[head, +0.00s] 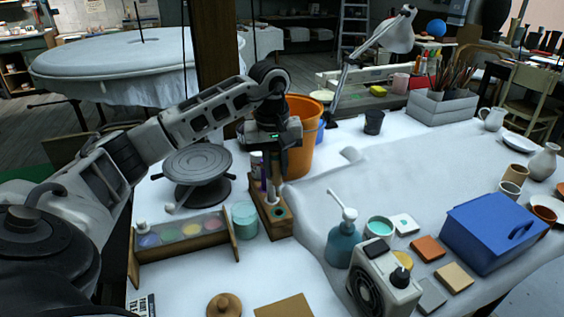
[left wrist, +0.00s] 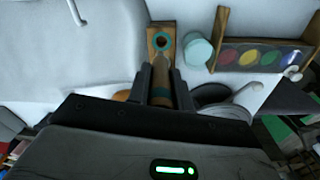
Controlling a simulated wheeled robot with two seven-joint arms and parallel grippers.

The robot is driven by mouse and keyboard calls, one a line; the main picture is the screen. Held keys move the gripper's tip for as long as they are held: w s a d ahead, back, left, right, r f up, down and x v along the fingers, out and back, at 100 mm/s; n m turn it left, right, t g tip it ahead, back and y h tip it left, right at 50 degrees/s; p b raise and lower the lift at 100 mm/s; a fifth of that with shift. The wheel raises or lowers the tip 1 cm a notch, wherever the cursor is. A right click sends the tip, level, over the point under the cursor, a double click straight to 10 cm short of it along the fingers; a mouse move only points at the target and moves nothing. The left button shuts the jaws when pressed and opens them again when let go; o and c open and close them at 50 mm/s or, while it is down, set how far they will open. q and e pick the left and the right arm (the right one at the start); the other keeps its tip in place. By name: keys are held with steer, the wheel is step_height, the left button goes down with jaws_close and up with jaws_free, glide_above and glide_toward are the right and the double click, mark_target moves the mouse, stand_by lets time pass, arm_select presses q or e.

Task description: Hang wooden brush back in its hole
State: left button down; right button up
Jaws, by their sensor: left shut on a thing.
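A wooden holder block (head: 275,228) stands on the white table in the head view, and a teal-ringed hole (head: 279,212) shows in its top. The holder (left wrist: 152,50) and the ringed hole (left wrist: 162,41) also show in the left wrist view. My left gripper (head: 274,160) is above the back part of the holder, its fingers shut on the wooden brush (left wrist: 162,92). The brush (head: 274,185) hangs roughly upright below the gripper in the head view. Whether its lower end touches the holder I cannot tell. My right gripper is out of view.
A purple-and-white bottle (head: 257,168) stands close beside the gripper. An orange bucket (head: 302,140) is just behind it. A teal cup (head: 244,217), a paint rack (head: 185,240) and a dark turntable (head: 197,165) are to the left. Bare white table lies right of the holder.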

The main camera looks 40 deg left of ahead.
mark_target(276, 186)
arm_select(q)
steer(key=shift+s+f+b, duration=0.1)
steer(key=shift+f+b, duration=0.55)
steer(key=shift+f, duration=0.15)
steer(key=shift+f+b, duration=0.75)
steer(key=shift+f, duration=0.35)
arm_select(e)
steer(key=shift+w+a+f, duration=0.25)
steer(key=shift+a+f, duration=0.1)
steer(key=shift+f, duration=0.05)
